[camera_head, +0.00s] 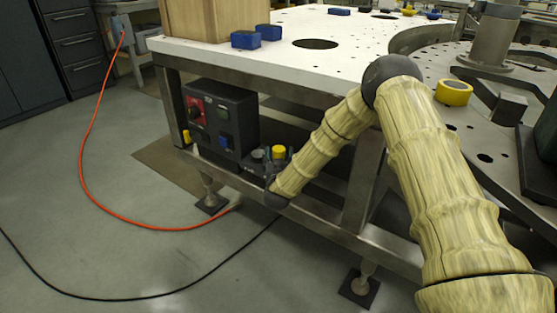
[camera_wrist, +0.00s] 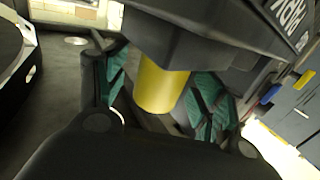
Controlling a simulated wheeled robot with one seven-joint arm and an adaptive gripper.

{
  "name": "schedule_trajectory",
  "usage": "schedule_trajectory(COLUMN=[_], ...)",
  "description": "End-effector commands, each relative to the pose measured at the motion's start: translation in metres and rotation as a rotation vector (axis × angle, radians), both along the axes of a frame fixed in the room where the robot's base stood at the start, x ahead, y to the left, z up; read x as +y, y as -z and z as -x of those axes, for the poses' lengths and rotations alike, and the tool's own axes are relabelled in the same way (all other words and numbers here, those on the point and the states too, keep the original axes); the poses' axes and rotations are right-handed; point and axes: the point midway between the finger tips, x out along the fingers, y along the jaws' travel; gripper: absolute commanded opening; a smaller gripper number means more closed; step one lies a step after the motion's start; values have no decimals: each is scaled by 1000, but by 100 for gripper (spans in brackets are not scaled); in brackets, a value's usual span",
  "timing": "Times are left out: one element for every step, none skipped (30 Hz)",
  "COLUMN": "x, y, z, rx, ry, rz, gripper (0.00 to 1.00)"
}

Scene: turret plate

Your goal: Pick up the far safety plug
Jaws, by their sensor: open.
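A yellow cylindrical plug (camera_wrist: 162,85) shows in the wrist view, below the edge of a dark housing. My gripper (camera_wrist: 158,92) is open, with its green-padded fingers on either side of the plug. A gap shows on the left; I cannot tell whether the right finger touches it. In the head view, my gripper (camera_head: 272,158) is low beside the black control box, with a yellow plug top (camera_head: 279,149) among its dark parts. Another small yellow piece (camera_head: 187,136) shows at the box's left side. I cannot tell from the frames which is the far plug.
The black control box (camera_head: 230,120) with a red switch panel sits under the white plate table (camera_head: 370,35). Table legs and a lower rail (camera_head: 325,215) stand close to my arm. An orange cable (camera_head: 84,165) and a black cable lie on the open floor at left.

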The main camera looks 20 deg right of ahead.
Motion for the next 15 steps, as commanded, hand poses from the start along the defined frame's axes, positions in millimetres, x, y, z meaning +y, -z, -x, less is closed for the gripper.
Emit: schedule_trajectory(x=[-2, -2, -2, -2, -3, -3, -3, -3, -3, -2, -2, -2, -2, -2, -2], y=[0, 0, 0, 0, 0, 0, 0, 0, 0, 0, 0, 0, 0, 0, 0], z=[-4, -6, -7, -7, -8, -8, -8, -8, -8, -8, -8, -8, -8, -8, -8], rx=[-1, 0, 0, 1, 1, 1, 1, 1, 1, 1, 1, 1, 1, 1, 1], ry=[1, 0, 0, 0, 0, 0, -1, -1, -1, -1, -1, -1, -1, -1, -1], rz=[-1, -1, 0, 0, 0, 0, 0, 0, 0, 0, 0, 0, 0, 0, 0], gripper=[68, 68, 68, 68, 68, 68, 68, 68, 68, 68, 67, 59, 54, 48, 41])
